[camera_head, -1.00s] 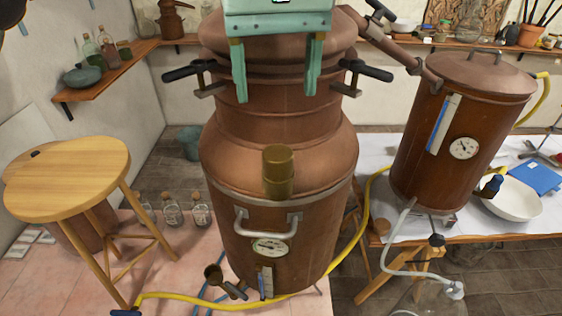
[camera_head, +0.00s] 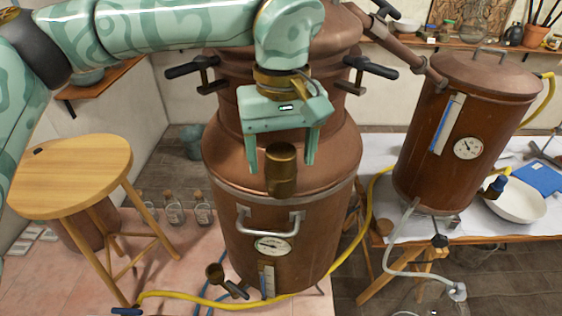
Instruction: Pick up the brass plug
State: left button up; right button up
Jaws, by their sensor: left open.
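The brass plug (camera_head: 281,178) is a short, dark gold cylinder with a wider top. It stands out at the front of the big copper still (camera_head: 235,150), above the still's handle. My left gripper (camera_head: 281,164) comes in from above, jaws open and fingers pointing down. In the picture its two fingertips lie to either side of the plug's top, with gaps on both sides. I cannot tell whether they are level with it in depth. My right gripper is not in view.
A metal handle (camera_head: 271,228) and dial (camera_head: 272,247) sit on the still below the plug. Side clamps with black grips (camera_head: 190,67) flank its neck. A wooden stool (camera_head: 75,170) stands left, and a smaller copper vessel (camera_head: 425,165) on the table right.

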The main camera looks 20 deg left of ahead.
aim_at(282, 152)
pick_arm(q)
jog(key=c, duration=1.1)
jog(key=shift+c, duration=0.2)
jog(key=shift+r, duration=0.5)
notch_tip(282, 152, up, 3)
jog(key=shift+s+f+b, duration=0.1)
jog(key=shift+f+b, duration=0.1)
jog(key=shift+b, duration=0.1)
jog(key=s+r+b, duration=0.1)
jog(key=s+r, duration=0.8)
jog(key=s, duration=0.5)
jog(key=shift+d+r+b, duration=0.25)
jog(key=shift+d+b, duration=0.05)
jog(key=shift+d, duration=0.1)
